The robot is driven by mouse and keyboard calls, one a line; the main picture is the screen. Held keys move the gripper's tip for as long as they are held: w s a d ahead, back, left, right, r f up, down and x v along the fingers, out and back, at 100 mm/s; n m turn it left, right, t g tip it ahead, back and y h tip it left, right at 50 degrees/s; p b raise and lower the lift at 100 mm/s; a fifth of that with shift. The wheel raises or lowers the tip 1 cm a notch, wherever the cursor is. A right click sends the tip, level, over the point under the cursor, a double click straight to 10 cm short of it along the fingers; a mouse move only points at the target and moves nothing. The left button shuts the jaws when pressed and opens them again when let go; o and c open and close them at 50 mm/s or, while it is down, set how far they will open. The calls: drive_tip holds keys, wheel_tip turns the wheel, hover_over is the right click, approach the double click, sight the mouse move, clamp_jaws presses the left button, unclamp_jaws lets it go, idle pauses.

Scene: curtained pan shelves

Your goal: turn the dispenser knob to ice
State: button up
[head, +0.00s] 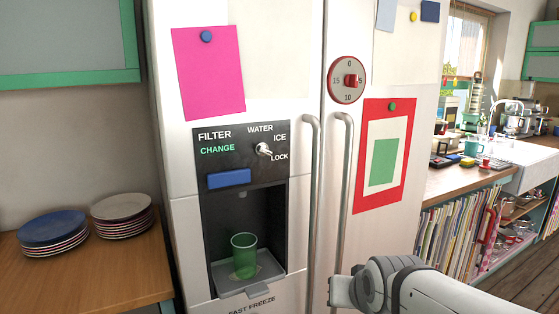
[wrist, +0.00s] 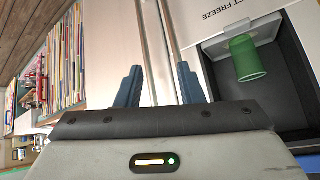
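The dispenser knob (head: 264,149) is a small pale lever on the dark panel (head: 220,160) of the white fridge in the head view. WATER, ICE and LOCK are printed around it. Its lever seems to point down and right, toward LOCK, but it is small. The knob is not in the wrist view. My gripper (head: 338,291) is low and right of the dispenser in the head view, below the knob. In the wrist view my gripper (wrist: 159,68) has its two dark fingers apart, with nothing held between them; fridge handles lie beyond.
A green cup (head: 243,255) stands in the dispenser recess; it also shows in the wrist view (wrist: 247,60). Two long door handles (head: 312,200) stand out right of the dispenser. Stacked plates (head: 53,232) sit on the left counter. A red dial (head: 346,80) is higher up.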

drive_tip(key=o, duration=0.4)
drive_tip(key=w+a+r+t+y, duration=0.1)
drive_tip(key=w+a+r+t, duration=0.1)
drive_tip(key=w, duration=0.1)
drive_tip(key=w+a+r+t+y+b, duration=0.1)
drive_tip(key=w+a+r+t, duration=0.1)
drive_tip(key=w+a+r, duration=0.1)
drive_tip(key=w+a+r+t, duration=0.2)
drive_tip(key=w+a+r, duration=0.1)
drive_tip(key=shift+a+r+m+y+b, duration=0.1)
drive_tip(key=shift+r+m+y+b, duration=0.1)
drive_tip(key=shift+m+y+b, duration=0.15)
drive_tip(key=shift+c, duration=0.2)
drive_tip(key=m+t+y+b, duration=0.1)
drive_tip(key=m+t+y, duration=0.15)
drive_tip(key=t, duration=0.45)
approach(266, 154)
drive_tip(key=w+r, duration=0.1)
drive_tip(key=w, duration=0.1)
drive_tip(key=shift+n+y, duration=0.3)
drive_tip(key=shift+n, duration=0.1)
drive_tip(key=x, duration=0.3)
drive_tip(key=p+x, duration=0.1)
drive_tip(key=x, duration=0.3)
drive_tip(key=shift+w+a+f, duration=0.1)
drive_tip(key=shift+a, duration=0.2)
drive_tip(key=shift+c, duration=0.3)
drive_tip(key=c, duration=0.9)
